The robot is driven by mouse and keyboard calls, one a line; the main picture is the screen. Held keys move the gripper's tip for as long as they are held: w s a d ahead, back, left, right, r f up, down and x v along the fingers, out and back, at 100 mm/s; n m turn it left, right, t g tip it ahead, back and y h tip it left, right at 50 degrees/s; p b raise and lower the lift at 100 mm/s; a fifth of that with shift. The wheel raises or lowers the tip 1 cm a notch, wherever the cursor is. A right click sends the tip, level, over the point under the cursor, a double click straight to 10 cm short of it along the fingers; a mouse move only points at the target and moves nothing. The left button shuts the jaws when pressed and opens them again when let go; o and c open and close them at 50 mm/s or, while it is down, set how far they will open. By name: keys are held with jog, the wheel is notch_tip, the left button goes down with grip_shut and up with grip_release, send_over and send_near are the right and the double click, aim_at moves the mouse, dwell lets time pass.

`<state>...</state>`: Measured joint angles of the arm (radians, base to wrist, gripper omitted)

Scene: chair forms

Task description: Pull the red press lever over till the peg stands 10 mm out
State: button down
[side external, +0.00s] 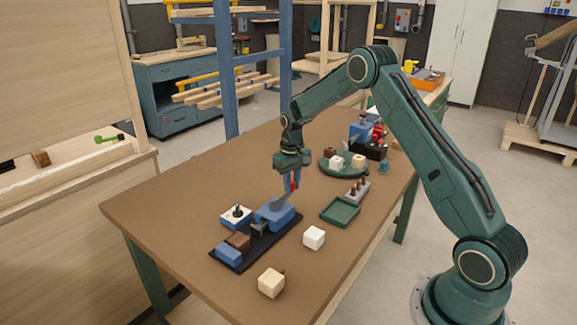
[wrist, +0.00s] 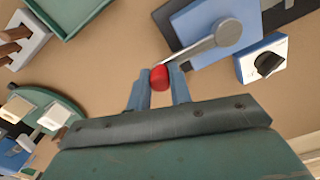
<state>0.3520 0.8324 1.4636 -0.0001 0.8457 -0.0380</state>
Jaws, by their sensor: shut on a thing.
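The press has a blue body (side external: 275,213) on a black base plate (side external: 262,243), with a grey lever arm ending in a red knob (side external: 293,184). My gripper (side external: 290,184) points down at the knob from above. In the wrist view, my gripper (wrist: 160,78) has one finger on each side of the red knob (wrist: 159,75) and is shut on it. The grey lever arm (wrist: 200,46) runs from the knob up and right to a round pivot over the blue body (wrist: 207,17). A brown block (side external: 238,241) sits farther along the base plate. I cannot make out the peg.
A white box with a black dial (side external: 236,216) stands close beside the press. A green tray (side external: 340,211), a grey peg holder (side external: 358,190) and a round green plate (side external: 330,168) stand behind. The table's left part is bare.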

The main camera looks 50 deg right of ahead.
jog(key=shift+s, duration=0.1)
jog(key=shift+s+a+m, duration=0.15)
jog(key=shift+s+m, duration=0.5)
jog(key=shift+m, duration=0.25)
jog(key=shift+s+a+m, duration=0.1)
jog(key=shift+s+m, duration=0.5)
jog(key=shift+m, duration=0.3)
jog(key=s+m, duration=0.1)
jog(key=s+a+m, duration=0.1)
jog(key=m, duration=0.1)
jog(key=shift+s+a+m, duration=0.1)
jog(key=shift+s+m, duration=0.1)
jog(key=shift+m, duration=0.1)
jog(key=s+a+m, duration=0.2)
jog(key=m, duration=0.1)
jog(key=shift+s+a+m, duration=0.25)
jog(key=shift+a+m, duration=0.25)
jog(key=shift+m, duration=0.35)
jog(key=shift+s+a+m, duration=0.25)
jog(key=shift+a+m, duration=0.2)
jog(key=shift+m, duration=0.4)
jog(key=shift+a, duration=0.2)
jog(key=c, duration=1.6)
grip_release()
jog(key=o, duration=0.3)
jog(key=shift+d, duration=0.1)
